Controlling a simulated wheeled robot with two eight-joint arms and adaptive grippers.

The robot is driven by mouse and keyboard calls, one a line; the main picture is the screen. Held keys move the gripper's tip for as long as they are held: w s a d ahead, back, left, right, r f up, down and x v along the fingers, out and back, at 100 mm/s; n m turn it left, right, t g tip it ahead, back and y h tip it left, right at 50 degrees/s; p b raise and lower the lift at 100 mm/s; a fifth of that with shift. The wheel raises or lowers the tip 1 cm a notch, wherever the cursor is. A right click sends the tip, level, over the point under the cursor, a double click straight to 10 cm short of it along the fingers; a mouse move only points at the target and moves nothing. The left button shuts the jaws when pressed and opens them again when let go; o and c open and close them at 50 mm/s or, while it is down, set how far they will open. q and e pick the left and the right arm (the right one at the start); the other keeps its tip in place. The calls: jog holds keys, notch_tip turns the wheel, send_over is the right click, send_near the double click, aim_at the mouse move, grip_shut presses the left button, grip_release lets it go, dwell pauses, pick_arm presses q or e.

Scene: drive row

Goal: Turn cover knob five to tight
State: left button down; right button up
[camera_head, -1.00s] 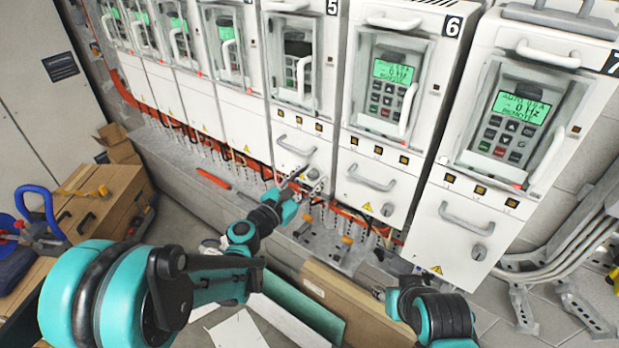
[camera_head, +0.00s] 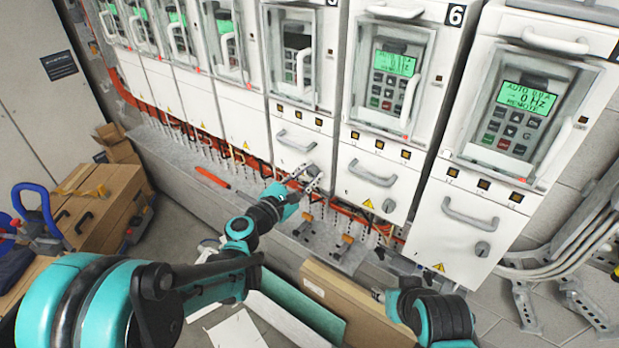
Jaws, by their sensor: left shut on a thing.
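Cover knob five (camera_head: 312,171) is a small grey knob low on the white cover of cabinet five (camera_head: 290,148), below its handle. My left gripper (camera_head: 306,179) reaches up to it from the lower left, its grey fingers shut around the knob. The fingers hide most of the knob, so its turn angle cannot be read. My right arm shows at the bottom right; the part at its tip (camera_head: 379,295) is small and partly hidden, so its jaws cannot be read.
Cabinet six (camera_head: 385,175) and another cabinet (camera_head: 465,215) with a knob stand to the right. A red tool (camera_head: 212,177) lies further left. Cardboard boxes (camera_head: 110,195) stand at the left.

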pick_arm(q)
jog(key=m+b, duration=0.2)
jog(key=m, duration=0.4)
jog(key=shift+f+b, duration=0.1)
jog(key=shift+b, duration=0.3)
jog(key=m+b, duration=0.1)
jog(key=m, duration=0.5)
jog(key=shift+m+b, duration=0.3)
jog(key=shift+b, duration=0.05)
jog(key=c, duration=1.3)
grip_release()
jog(key=shift+d, duration=0.1)
jog(key=shift+o, duration=0.2)
jog(key=shift+s, duration=0.1)
jog(key=v, duration=1.2)
